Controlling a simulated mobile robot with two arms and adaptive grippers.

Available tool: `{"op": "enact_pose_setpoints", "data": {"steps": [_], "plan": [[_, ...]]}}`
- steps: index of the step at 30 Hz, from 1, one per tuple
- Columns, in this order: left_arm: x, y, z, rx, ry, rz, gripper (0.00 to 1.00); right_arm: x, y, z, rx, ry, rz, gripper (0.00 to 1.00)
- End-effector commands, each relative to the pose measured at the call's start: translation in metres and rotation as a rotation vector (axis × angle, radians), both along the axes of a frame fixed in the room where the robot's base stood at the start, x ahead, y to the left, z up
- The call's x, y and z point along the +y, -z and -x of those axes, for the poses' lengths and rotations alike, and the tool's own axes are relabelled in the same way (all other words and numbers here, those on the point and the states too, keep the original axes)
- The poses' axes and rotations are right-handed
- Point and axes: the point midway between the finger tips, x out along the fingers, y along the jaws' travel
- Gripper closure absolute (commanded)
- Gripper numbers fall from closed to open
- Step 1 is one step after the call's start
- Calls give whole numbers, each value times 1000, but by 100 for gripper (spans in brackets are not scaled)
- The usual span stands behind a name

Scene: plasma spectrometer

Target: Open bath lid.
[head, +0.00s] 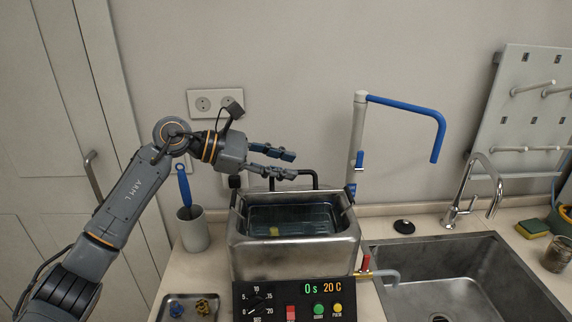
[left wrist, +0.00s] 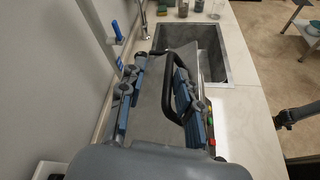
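The metal bath (head: 293,262) stands on the counter, and in the head view its inside shows dark water and a small yellow thing. A black handle (head: 308,173) rises just behind its back rim; the lid plate is hard to make out there. In the left wrist view, the black handle (left wrist: 168,72) stands on a grey plate, seemingly the lid (left wrist: 182,68). My left gripper (head: 291,165) is above the back of the bath with its fingers spread. In the left wrist view, the fingers (left wrist: 155,100) lie on both sides of the handle, apart.
A control panel (head: 300,297) is at the bath's front, with a red-handled tap (head: 366,263) at its right. A blue pipe (head: 410,106) stands behind. A sink (head: 455,265) lies to the right. A cup with a blue brush (head: 192,233) and a tray (head: 172,315) are left.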

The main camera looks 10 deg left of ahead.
Motion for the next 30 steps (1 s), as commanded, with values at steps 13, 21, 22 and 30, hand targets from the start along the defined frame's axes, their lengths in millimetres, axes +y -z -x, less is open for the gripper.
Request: {"op": "enact_pose_setpoints", "data": {"steps": [13, 21, 22, 30], "plan": [[79, -31, 27, -1, -4, -2, 67, 2, 0, 0, 0, 1, -2, 100], [97, -39, 34, 0, -1, -2, 67, 2, 0, 0, 1, 1, -3, 100], [98, -39, 35, 0, -1, -2, 67, 2, 0, 0, 1, 1, -3, 100], [98, -39, 34, 0, -1, -1, 67, 2, 0, 0, 1, 1, -3, 100]]}}
